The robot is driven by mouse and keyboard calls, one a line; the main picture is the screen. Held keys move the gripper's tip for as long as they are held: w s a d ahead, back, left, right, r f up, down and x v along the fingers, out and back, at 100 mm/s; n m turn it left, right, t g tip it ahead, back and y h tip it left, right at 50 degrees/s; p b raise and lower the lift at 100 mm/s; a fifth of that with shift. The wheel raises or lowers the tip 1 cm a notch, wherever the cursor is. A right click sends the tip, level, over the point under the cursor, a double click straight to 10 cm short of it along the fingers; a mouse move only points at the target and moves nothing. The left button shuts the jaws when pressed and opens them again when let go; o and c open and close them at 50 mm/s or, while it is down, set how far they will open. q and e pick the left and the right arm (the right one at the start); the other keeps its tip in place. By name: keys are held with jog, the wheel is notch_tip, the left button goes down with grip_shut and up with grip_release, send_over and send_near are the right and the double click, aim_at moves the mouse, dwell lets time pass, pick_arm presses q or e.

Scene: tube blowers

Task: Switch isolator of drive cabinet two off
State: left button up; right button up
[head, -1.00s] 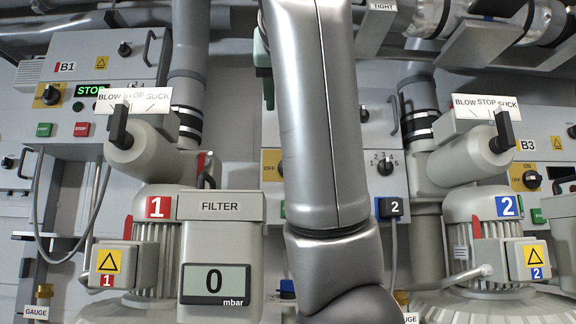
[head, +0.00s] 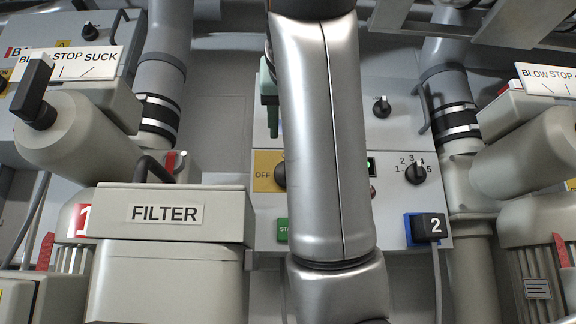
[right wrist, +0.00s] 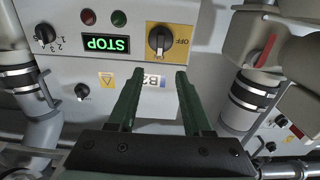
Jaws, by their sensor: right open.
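Drive cabinet two, marked B2, shows in the right wrist view (right wrist: 200,55) and, partly behind my arm, in the head view (head: 330,120). Its isolator is a black rotary knob (right wrist: 160,40) on a yellow plate with an OFF mark. In the right wrist view its handle stands vertical, pointing towards the ON mark and away from OFF. In the head view my arm covers part of the knob (head: 280,176). My right gripper (right wrist: 159,74) is open and empty, its green fingers pointing at the panel below the knob. In the head view most of it is hidden. My left gripper is out of view.
The same panel has a lit STOP display (right wrist: 103,43), a numbered selector knob (head: 415,173) and a plug marked 2 (head: 428,228). A filter housing (head: 170,215) and a blower (head: 75,130) stand at the left, another blower (head: 535,155) at the right.

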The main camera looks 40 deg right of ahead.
jog(key=p+x, duration=0.5)
jog(key=x, duration=0.7)
jog(key=shift+w+d, duration=0.1)
jog(key=shift+d, duration=0.05)
grip_shut()
